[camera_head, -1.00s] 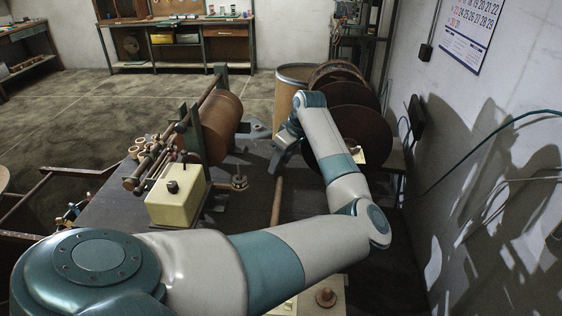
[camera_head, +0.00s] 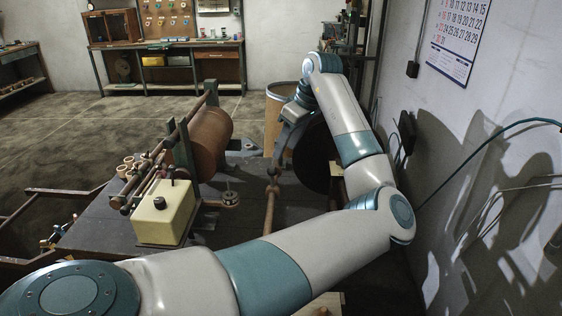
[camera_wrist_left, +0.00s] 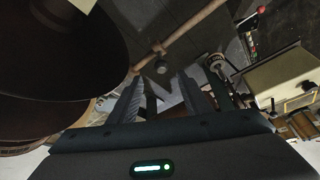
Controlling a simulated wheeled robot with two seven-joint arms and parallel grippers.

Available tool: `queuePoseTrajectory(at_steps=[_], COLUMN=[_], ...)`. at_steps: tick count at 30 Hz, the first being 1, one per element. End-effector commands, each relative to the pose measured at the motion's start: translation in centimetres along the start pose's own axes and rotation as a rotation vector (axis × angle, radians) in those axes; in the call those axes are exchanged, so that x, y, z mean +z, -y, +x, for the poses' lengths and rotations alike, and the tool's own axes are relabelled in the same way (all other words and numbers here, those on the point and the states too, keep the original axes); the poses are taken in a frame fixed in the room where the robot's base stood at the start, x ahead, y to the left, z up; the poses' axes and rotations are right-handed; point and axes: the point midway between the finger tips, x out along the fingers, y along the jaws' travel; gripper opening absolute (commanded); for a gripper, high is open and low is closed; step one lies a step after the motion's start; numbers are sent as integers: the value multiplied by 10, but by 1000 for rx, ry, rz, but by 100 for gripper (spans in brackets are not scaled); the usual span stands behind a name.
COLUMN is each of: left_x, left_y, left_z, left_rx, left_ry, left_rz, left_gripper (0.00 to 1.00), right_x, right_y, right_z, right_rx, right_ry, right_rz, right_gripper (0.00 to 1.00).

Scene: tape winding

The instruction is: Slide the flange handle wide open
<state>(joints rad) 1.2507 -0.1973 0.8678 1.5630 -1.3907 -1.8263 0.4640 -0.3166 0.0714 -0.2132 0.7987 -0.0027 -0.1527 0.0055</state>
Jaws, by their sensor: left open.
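A brown rod with a collar, which looks like the flange handle (camera_head: 271,190), stands out over the dark machine bed in the head view. It also crosses the upper middle of the left wrist view (camera_wrist_left: 190,27). My left gripper (camera_head: 277,152) is above the rod's far part, fingers pointing down. In the left wrist view its open fingers (camera_wrist_left: 160,82) stand on either side of a gap, with the collar and a dark knob (camera_wrist_left: 160,67) beyond the gap. Nothing is visibly gripped, and contact cannot be told. My right gripper is out of view.
A dark brown disc (camera_wrist_left: 60,60) fills the left of the wrist view, close to the fingers. A brown roll (camera_head: 211,138) and a cream box (camera_head: 165,212) stand left of the rod. A drum (camera_head: 278,108) is behind my gripper. The wall is at the right.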

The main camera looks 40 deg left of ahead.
Motion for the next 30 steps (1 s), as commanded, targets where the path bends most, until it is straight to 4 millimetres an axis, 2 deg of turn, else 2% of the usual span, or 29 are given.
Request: queuePoseTrajectory(at_steps=[3, 9, 30], left_x=[0, 0, -1], left_y=[-1, 0, -1], left_z=[-16, -31, -32], left_rx=[1, 1, 1], left_ry=[-1, -1, -8], left_rz=[0, 0, 7], left_gripper=[44, 44, 44], right_x=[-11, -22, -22], right_y=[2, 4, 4], right_z=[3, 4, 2], right_rx=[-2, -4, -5], right_ry=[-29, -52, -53], right_rz=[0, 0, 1], right_gripper=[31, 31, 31])
